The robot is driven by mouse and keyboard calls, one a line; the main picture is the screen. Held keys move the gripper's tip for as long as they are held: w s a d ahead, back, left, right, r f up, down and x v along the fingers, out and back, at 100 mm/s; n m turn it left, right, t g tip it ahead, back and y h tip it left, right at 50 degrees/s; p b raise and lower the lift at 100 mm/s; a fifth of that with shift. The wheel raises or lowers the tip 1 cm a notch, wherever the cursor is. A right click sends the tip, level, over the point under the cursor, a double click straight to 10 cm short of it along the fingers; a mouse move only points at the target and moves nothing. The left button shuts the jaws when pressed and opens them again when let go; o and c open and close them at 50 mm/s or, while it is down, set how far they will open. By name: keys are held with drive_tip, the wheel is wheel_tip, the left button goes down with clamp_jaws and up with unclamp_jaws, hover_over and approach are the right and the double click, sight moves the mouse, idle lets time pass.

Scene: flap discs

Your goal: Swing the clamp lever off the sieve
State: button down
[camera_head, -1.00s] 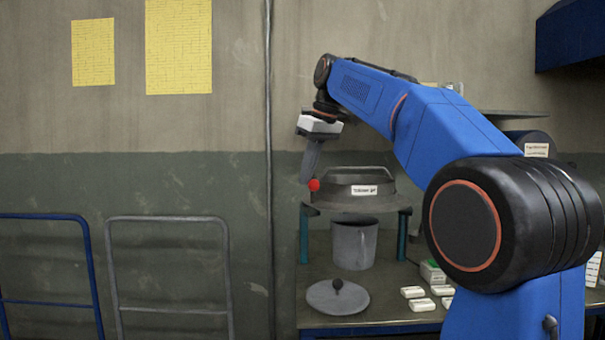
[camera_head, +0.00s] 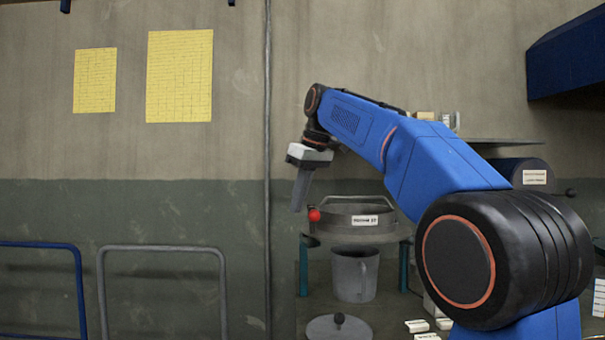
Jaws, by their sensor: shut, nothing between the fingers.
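The sieve (camera_head: 342,226) is a round grey drum with a white label, on a stand with teal legs. The clamp lever's red ball knob (camera_head: 314,215) shows at the sieve's left edge. The lever's arm is hard to make out. My gripper (camera_head: 297,208) points down just left of the red knob, its fingers together and empty. A narrow gap shows between the fingertips and the knob in this view; their difference in depth cannot be told.
A grey jug (camera_head: 352,276) stands under the sieve, with a round lid (camera_head: 335,329) in front. White boxes (camera_head: 417,326) lie to the right. A dark cylinder (camera_head: 520,173) stands at the back right.

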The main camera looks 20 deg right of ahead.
drive_tip(key=w+v, duration=0.1)
drive_tip(key=v, duration=0.8)
drive_tip(key=shift+w+d+r, duration=0.15)
drive_tip(key=shift+w+r, duration=0.15)
drive_tip(key=shift+r, duration=0.3)
